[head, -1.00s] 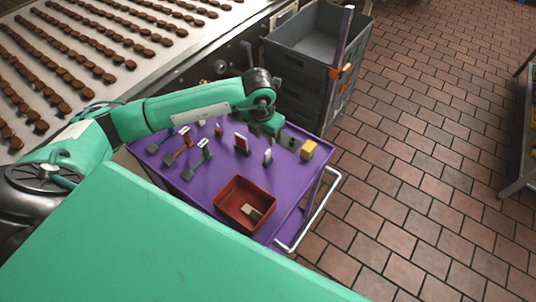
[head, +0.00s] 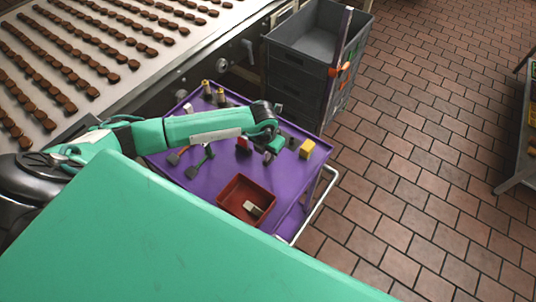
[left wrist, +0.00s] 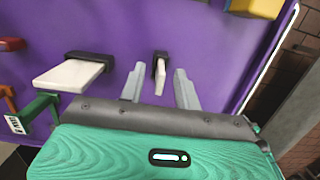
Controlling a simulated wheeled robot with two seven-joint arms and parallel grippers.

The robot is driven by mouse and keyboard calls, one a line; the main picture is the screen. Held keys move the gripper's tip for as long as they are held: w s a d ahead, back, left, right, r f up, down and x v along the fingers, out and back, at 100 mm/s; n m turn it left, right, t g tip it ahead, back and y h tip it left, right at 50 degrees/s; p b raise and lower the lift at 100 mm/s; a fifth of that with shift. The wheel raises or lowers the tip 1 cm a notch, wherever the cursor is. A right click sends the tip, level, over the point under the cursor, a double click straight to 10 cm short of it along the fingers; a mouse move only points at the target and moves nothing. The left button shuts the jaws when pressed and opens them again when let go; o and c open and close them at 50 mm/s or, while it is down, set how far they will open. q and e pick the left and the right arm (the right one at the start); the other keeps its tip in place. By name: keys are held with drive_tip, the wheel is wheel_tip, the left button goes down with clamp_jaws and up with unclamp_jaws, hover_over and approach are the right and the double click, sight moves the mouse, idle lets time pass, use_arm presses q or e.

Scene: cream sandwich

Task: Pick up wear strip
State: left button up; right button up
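A narrow pale strip (left wrist: 160,72) stands in a small dark holder on the purple cart top; I take it to be the wear strip. In the left wrist view it is between the two grey fingers of my left gripper (left wrist: 159,70), with gaps on both sides. The gripper is open and empty. In the head view the left gripper (head: 268,148) is low over the cart and partly hides the strip. A wider white piece (left wrist: 68,75) in a dark holder lies to the left. My right gripper is not in view.
A red bin (head: 232,198) with a pale piece in it sits at the cart's near edge. A yellow block (head: 307,149) is to the right. Grey crates (head: 299,80) and the conveyor (head: 60,45) are behind.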

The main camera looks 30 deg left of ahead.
use_arm(q)
clamp_jaws()
drive_tip(key=shift+r, duration=0.1)
